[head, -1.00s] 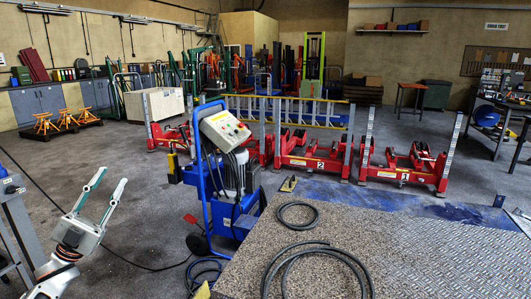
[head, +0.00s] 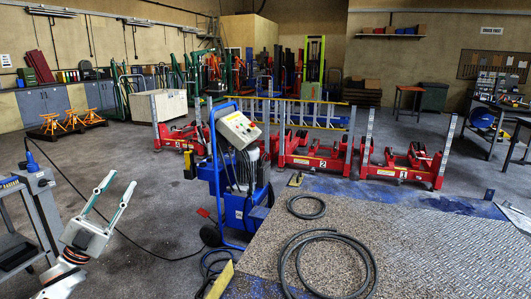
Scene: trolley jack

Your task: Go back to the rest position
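My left gripper (head: 115,205) is in the lower left of the head view. Its two pale green and white fingers are spread wide with nothing between them, pointing up and away over the floor. It is clear of the blue trolley unit (head: 237,210) with the white control box (head: 239,129), which stands upright to its right. Red numbered jacks (head: 312,158) stand in a row behind that unit. A grey stand (head: 40,213) with a blue-topped part is at the left edge, beside my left arm. My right gripper is not in view.
A textured platform (head: 400,235) with coiled black hoses (head: 330,262) fills the lower right. A black cable (head: 140,246) runs over the floor from the grey stand to the blue unit. Grey floor (head: 110,155) is open at left. Orange stands (head: 75,124) are farther back.

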